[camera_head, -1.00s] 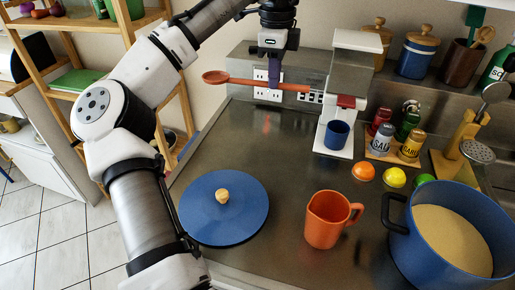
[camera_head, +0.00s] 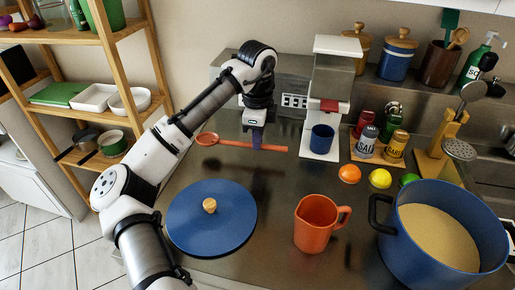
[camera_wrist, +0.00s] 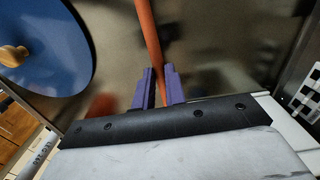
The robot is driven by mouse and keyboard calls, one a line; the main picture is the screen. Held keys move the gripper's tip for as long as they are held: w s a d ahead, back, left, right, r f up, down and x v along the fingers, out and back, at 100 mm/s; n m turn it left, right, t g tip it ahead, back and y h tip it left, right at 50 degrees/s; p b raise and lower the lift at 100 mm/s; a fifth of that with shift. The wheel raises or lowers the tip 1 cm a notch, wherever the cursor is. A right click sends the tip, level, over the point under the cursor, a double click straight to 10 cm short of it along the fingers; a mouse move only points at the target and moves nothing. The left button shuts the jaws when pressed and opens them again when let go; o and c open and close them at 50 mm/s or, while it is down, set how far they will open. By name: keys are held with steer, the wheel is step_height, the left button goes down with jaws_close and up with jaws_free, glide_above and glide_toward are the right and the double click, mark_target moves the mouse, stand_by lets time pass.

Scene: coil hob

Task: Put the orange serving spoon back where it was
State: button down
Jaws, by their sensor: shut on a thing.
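The orange serving spoon (camera_head: 240,143) is level in the head view, its bowl to the left and its handle to the right. My gripper (camera_head: 257,139) is shut on the spoon's handle. In the wrist view the orange handle (camera_wrist: 149,32) runs up from between the purple fingers of my gripper (camera_wrist: 159,88). The spoon is at the back of the steel counter, left of the coffee machine. I cannot tell whether it touches the counter. A blurred reddish patch lies below left of the fingers in the wrist view.
A blue lid (camera_head: 212,235) lies on the counter in front of the spoon. An orange jug (camera_head: 316,224) and a blue pot (camera_head: 450,190) stand to the right. The coffee machine (camera_head: 329,75) holds a blue cup (camera_head: 322,138). A wooden shelf (camera_head: 70,40) stands at left.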

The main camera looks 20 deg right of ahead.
mark_target(257, 159)
steer(key=shift+f+p, duration=0.55)
steer(key=shift+f, duration=1.4)
steer(key=c, duration=1.5)
jaws_free()
steer(key=shift+o, duration=0.2)
steer(key=shift+f+b, duration=0.45)
steer(key=shift+b, duration=0.25)
step_height(257, 159, up, 14)
steer(key=a, duration=0.1)
steer(key=shift+r, duration=0.15)
steer(key=shift+s, duration=0.1)
